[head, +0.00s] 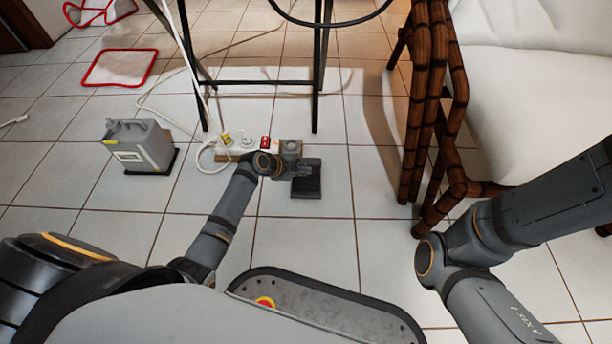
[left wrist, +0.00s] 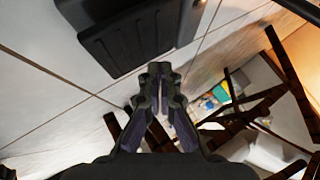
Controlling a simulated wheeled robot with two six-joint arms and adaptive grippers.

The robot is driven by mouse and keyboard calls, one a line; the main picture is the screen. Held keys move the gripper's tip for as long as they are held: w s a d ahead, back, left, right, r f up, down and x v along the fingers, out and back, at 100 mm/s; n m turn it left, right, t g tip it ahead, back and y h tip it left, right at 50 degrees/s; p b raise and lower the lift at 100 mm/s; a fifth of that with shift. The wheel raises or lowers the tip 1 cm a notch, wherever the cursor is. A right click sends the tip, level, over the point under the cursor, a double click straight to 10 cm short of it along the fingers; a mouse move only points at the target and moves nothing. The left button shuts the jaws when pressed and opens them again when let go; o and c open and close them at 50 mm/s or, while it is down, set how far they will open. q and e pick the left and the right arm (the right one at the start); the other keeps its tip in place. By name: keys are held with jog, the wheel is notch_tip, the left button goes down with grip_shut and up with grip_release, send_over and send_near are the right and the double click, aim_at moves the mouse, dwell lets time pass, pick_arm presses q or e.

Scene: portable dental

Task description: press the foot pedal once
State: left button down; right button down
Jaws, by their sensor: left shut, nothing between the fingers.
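The foot pedal (head: 307,184) is a dark, flat block on the tiled floor, at the middle of the head view. It also shows at the top of the left wrist view as a dark slab (left wrist: 125,30). My left gripper (head: 296,171) is low, at the pedal's upper left in the head view, and partly overlaps it. In the left wrist view its fingers (left wrist: 159,70) are together and empty, with the pedal just beyond the tips. I cannot tell whether they touch it. My right gripper is outside both views; only my right arm shows.
A white power strip (head: 235,150) with a cable lies behind the left gripper. A black metal stand (head: 318,90) rises behind. A wooden chair (head: 425,110) with a white cushion is at right.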

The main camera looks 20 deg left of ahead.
aim_at(304, 179)
pick_arm(q)
jog(key=shift+r+p, duration=1.4)
jog(key=shift+r, duration=0.6)
jog(key=shift+f, duration=0.1)
